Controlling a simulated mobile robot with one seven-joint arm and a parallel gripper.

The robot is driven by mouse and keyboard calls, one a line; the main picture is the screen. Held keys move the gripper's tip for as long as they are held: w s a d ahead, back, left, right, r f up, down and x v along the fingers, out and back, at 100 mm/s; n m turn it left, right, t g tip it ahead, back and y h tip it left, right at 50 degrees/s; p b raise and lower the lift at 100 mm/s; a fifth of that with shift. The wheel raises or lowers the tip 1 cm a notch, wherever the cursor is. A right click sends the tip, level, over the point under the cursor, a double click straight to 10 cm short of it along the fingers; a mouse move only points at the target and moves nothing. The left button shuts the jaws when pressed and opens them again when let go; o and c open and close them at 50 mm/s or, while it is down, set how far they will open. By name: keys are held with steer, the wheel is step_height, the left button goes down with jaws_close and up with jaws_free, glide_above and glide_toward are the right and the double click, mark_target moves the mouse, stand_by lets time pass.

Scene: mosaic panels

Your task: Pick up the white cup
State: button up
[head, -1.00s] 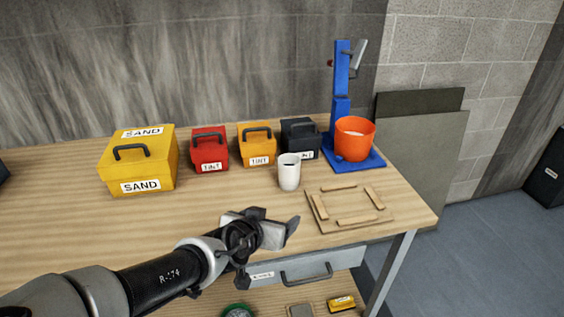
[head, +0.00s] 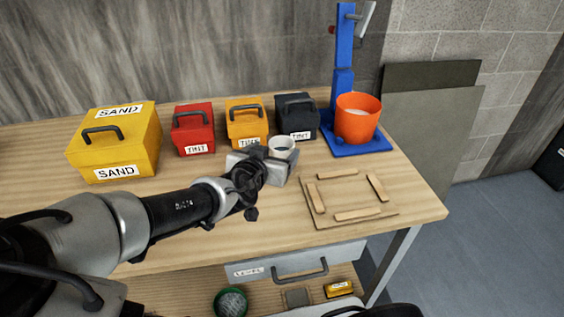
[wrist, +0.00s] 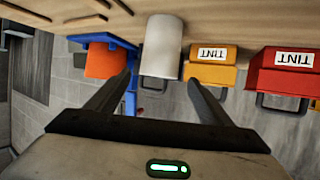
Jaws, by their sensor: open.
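The white cup (head: 283,144) stands on the wooden workbench in front of the black tint box. My gripper (head: 268,163) is at the cup's near left side and hides its lower part in the head view. In the wrist view, which is upside down, the cup (wrist: 161,48) lies in line with the gap between the two open fingers (wrist: 160,80). The gripper is open and nothing is held. I cannot tell whether a finger touches the cup.
Behind stand a yellow sand box (head: 118,148), a red tint box (head: 194,130), an orange tint box (head: 246,124) and a black one (head: 297,117). An orange bucket (head: 356,120) sits on a blue stand (head: 343,60). A panel with wooden strips (head: 338,177) lies right of the cup.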

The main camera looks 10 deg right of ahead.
mark_target(285, 143)
steer(key=x, duration=0.5)
steer(key=shift+b, duration=0.3)
steer(key=shift+b+x, duration=0.35)
steer(key=shift+x, duration=2.4)
steer(key=shift+s+f, duration=0.15)
steer(key=shift+f, duration=0.05)
steer(key=c, duration=1.2)
steer(key=shift+c, duration=0.6)
steer(key=shift+r, duration=0.1)
